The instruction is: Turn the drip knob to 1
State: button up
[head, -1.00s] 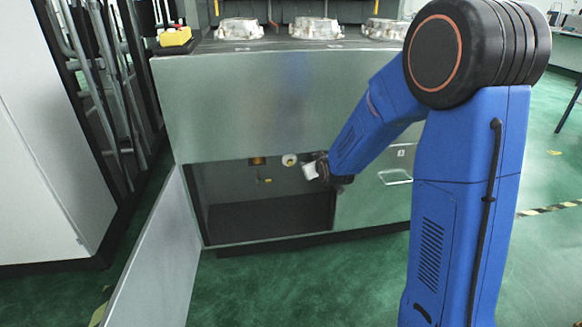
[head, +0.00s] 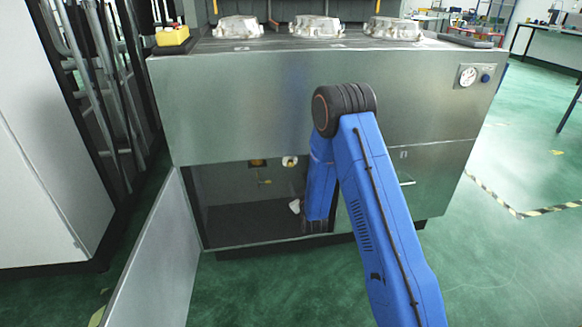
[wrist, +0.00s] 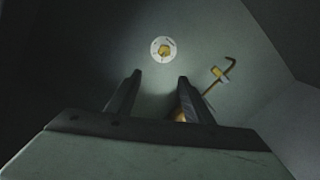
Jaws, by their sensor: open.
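The drip knob (wrist: 165,49) is a brass knob on a round white dial, on the inner wall of an open cabinet. Its markings are too small to read. In the head view the dial (head: 290,161) is small, high in the opening. My gripper (wrist: 159,77) is open and empty in the wrist view, its two fingers pointing toward the wall below the knob and apart from it. In the head view only a pale part of my gripper shows at the lower right of the opening; the fingers cannot be made out.
A brass rod with a yellow piece (wrist: 220,73) is right of my fingers; its lower end is partly hidden by the right finger. The cabinet door (head: 160,255) stands open at left. Castings (head: 317,27) sit on the bench top.

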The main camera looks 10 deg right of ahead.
notch_tip(320, 180, down, 3)
send_near(291, 164)
jog(key=shift+t, duration=0.3)
jog(key=w, duration=0.8)
jog(key=shift+w+a+f, duration=0.1)
jog(key=shift+w+f, duration=0.05)
jog(key=shift+f, duration=0.15)
jog(key=c, duration=1)
